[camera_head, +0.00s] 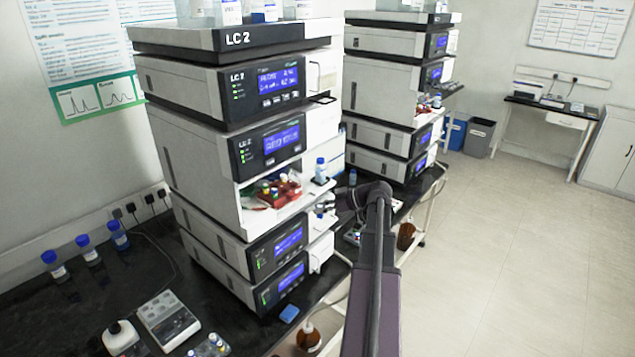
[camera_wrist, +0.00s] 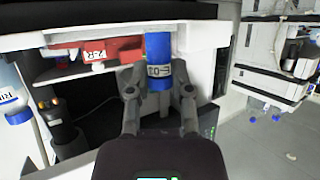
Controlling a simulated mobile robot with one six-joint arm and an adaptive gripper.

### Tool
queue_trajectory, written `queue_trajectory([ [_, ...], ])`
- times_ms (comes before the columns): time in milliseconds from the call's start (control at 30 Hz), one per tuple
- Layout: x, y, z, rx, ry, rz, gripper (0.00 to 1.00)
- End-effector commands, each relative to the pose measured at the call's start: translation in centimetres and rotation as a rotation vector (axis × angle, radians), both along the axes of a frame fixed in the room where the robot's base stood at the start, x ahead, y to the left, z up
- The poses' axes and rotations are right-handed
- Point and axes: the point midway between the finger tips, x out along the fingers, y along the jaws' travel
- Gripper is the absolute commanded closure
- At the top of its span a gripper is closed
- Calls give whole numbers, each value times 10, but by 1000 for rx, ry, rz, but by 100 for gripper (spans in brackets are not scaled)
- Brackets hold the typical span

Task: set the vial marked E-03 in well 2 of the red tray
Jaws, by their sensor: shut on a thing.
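My gripper (camera_wrist: 158,88) is shut on a blue vial (camera_wrist: 158,47) in the wrist view. Its pale label faces the camera; the marking resembles E-03 but is not clearly legible. The red tray (camera_wrist: 118,49) lies beyond and left of the vial, partly cut off by the machine's edge. In the head view the red tray (camera_head: 285,193) sits in the open bay of the near LC 2 stack, with several coloured caps in it. My gripper (camera_head: 328,205) is just right of that bay, and its fingers are small there. The tray's well numbers are not readable.
A blue-capped bottle (camera_head: 320,170) shows just above my gripper; I cannot tell what supports it. The bay is framed by instrument modules (camera_head: 265,145) above and below. A second stack (camera_head: 385,90) stands behind.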

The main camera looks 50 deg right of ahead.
Motion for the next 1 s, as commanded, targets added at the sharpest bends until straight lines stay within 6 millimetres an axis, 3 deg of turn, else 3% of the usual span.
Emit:
queue_trajectory([
  [33, 0, 1, 17, 0, 0, 4, 96],
  [100, -1, 3, 27, 1, 0, 9, 96],
  [333, -2, 6, 50, 1, -1, 22, 96],
  [1000, -2, 7, 55, 2, 0, 27, 96],
])
